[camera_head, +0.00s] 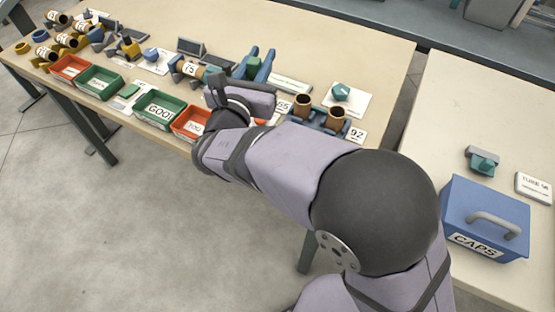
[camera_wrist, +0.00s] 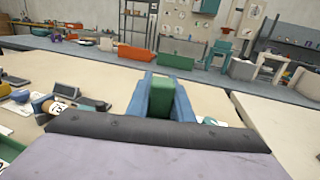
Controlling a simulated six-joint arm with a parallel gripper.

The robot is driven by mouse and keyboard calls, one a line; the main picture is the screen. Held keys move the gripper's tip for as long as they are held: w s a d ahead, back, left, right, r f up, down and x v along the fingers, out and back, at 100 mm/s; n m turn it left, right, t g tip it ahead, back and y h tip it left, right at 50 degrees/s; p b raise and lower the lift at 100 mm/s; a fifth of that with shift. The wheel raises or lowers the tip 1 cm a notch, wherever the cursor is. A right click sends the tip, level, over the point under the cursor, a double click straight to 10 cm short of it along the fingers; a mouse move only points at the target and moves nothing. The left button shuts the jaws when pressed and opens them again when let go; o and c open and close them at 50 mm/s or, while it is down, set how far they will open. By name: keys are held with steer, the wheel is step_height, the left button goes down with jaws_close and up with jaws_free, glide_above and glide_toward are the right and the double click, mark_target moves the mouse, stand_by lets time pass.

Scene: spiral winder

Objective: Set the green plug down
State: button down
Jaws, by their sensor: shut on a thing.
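The green plug (camera_head: 253,68) is between the blue fingers of my gripper (camera_head: 261,60), over the far part of the long table. In the wrist view the plug (camera_wrist: 162,97) is a green block, with a blue finger on each side. My gripper is shut on it. I cannot tell whether the plug touches the table or hangs above it, as its underside is hidden.
A rack with two brown tubes (camera_head: 318,109) and a white card with a teal piece (camera_head: 340,94) lie right of my gripper. A tube marked 75 (camera_head: 190,69) is to the left. Green and red bins (camera_head: 160,108) line the front edge. The table behind is clear.

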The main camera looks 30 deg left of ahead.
steer(key=s+f+b, duration=0.2)
steer(key=s, duration=0.5)
steer(key=d+f+m+h, duration=0.2)
steer(key=d+m+h, duration=0.15)
steer(key=d, duration=0.55)
steer(key=shift+n+h, duration=0.25)
steer(key=shift+n, duration=0.2)
steer(key=shift+w+d+f, duration=0.1)
steer(key=shift+w+f, duration=0.05)
steer(key=shift+f, duration=1.3)
steer(key=shift+w+f, duration=0.15)
steer(key=shift+f, duration=1.25)
steer(key=shift+f, duration=0.1)
steer(key=shift+f+b, duration=0.4)
steer(key=shift+f, duration=1.35)
steer(key=shift+f, duration=0.15)
steer(key=c, duration=1.6)
jaws_free()
steer(key=shift+o, duration=0.2)
